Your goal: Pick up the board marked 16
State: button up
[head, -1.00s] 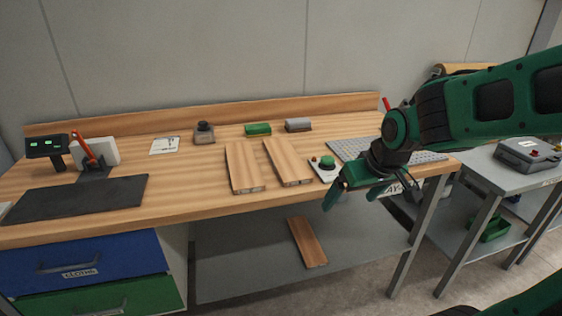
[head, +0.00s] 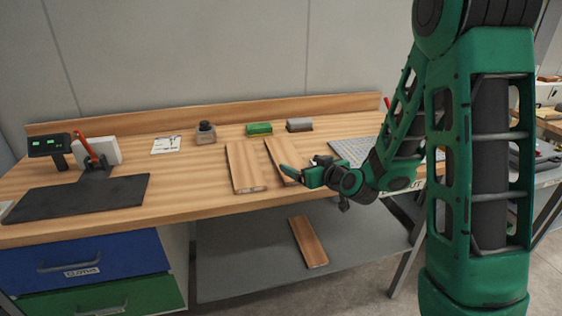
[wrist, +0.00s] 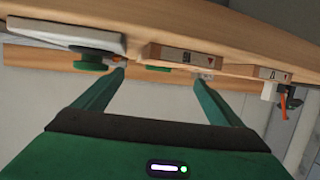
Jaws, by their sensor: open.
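Two light wooden boards lie on the bench in the head view, a left board (head: 244,168) and a right board (head: 280,153). A third board (head: 308,242) lies on the shelf below. In the wrist view, upside down, the right board's labelled end (wrist: 182,55) shows between and beyond my fingers; the left board's end (wrist: 256,72) is farther right. The labels are too small to read surely. My gripper (head: 304,174) is open and empty, at the right board's front end and hiding part of it. Its fingers (wrist: 160,82) point toward the bench in the wrist view.
A grey perforated plate (head: 352,151) lies to the right. Green (head: 259,129) and grey (head: 299,125) blocks stand behind the boards. A dark mat (head: 75,197) lies left; bench between it and the boards is clear.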

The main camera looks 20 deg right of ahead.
aim_at(287, 157)
jog(key=x, duration=0.9)
jog(key=shift+w+a+f, duration=0.15)
jog(key=shift+w+a, duration=0.05)
jog(key=shift+w, duration=0.1)
jog(key=c, duration=1.1)
